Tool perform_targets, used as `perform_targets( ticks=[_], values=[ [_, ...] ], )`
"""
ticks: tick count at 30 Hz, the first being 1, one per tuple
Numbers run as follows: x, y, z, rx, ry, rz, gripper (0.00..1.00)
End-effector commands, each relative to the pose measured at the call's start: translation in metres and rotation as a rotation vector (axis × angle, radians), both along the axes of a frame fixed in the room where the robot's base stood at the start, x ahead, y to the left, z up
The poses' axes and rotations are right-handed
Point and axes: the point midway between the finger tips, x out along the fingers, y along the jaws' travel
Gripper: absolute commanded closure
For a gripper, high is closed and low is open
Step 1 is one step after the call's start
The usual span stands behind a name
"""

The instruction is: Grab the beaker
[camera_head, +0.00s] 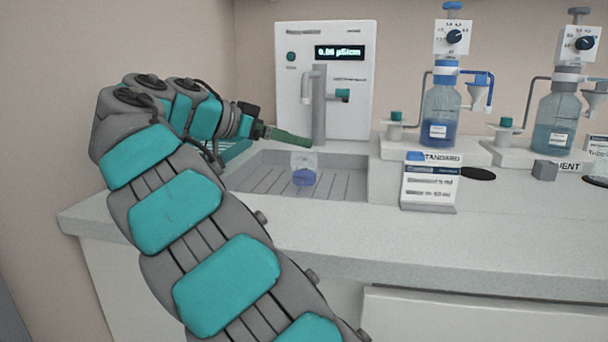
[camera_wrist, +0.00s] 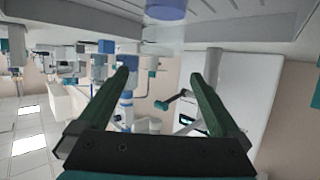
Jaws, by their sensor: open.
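The beaker (camera_head: 304,172) is a small clear vessel with blue liquid in its lower part. It stands upright on the ribbed floor of the sink, below the dispenser's spout. My gripper (camera_head: 290,137) reaches in from the left, level, with its green fingers just above the beaker's rim in the picture. In the wrist view, which is upside down, my gripper (camera_wrist: 167,70) shows two green fingers spread apart with nothing between them.
A white dispenser (camera_head: 350,110) with a display and spout stands behind the sink (camera_head: 345,185). Bottles with blue (camera_head: 440,130) and teal (camera_head: 557,135) liquid stand to the right. A label stand (camera_head: 430,185) is on the counter. The front counter (camera_head: 330,230) is clear.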

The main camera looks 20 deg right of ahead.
Motion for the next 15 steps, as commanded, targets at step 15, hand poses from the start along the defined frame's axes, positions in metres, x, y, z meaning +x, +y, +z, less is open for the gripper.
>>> perform_targets(
  ticks=[15],
  values=[
    [0.005, -0.023, -0.032, -0.001, 0.001, 0.000, 0.00]
  ],
)
